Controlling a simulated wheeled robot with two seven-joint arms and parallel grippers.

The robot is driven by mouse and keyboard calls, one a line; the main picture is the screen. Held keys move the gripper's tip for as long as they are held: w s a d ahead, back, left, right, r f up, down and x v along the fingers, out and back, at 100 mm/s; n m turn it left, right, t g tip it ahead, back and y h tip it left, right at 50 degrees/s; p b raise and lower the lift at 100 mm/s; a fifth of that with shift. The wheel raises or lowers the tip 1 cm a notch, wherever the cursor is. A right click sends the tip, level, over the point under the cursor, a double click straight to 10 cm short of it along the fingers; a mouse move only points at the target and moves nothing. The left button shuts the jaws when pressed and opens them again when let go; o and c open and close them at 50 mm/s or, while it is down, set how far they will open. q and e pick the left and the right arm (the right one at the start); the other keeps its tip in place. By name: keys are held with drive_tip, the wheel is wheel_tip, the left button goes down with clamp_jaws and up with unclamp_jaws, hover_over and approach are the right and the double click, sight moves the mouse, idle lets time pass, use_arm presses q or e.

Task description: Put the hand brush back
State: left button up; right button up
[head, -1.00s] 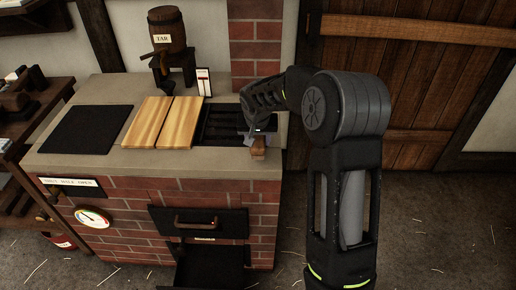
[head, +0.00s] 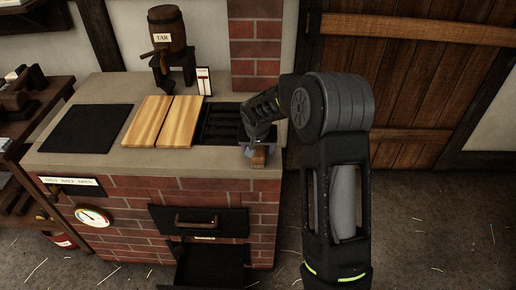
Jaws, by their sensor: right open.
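The hand brush appears to be the small brown wooden piece (head: 259,158) at the front right corner of the brick stove's top; my gripper hides most of it. My right gripper (head: 250,150) is open, pointing down right beside and partly over this piece. I cannot tell whether its fingers touch it. My left gripper is not in view.
The brick stove (head: 120,160) has a black plate (head: 87,133), two wooden boards (head: 163,122) and a dark recessed tray (head: 220,125) on top. A tar barrel (head: 167,28) stands behind. An open drawer (head: 208,265) juts out low in front. Shelves (head: 25,125) stand at left.

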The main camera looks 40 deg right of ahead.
drive_tip(key=shift+r+p, duration=0.25)
drive_tip(key=shift+p, duration=0.05)
drive_tip(key=shift+r, duration=0.25)
drive_tip(key=b+v, duration=0.1)
drive_tip(key=v, duration=1)
drive_tip(key=shift+s+b, duration=0.15)
drive_tip(key=shift+b, duration=0.2)
drive_tip(key=shift+a+r, duration=0.1)
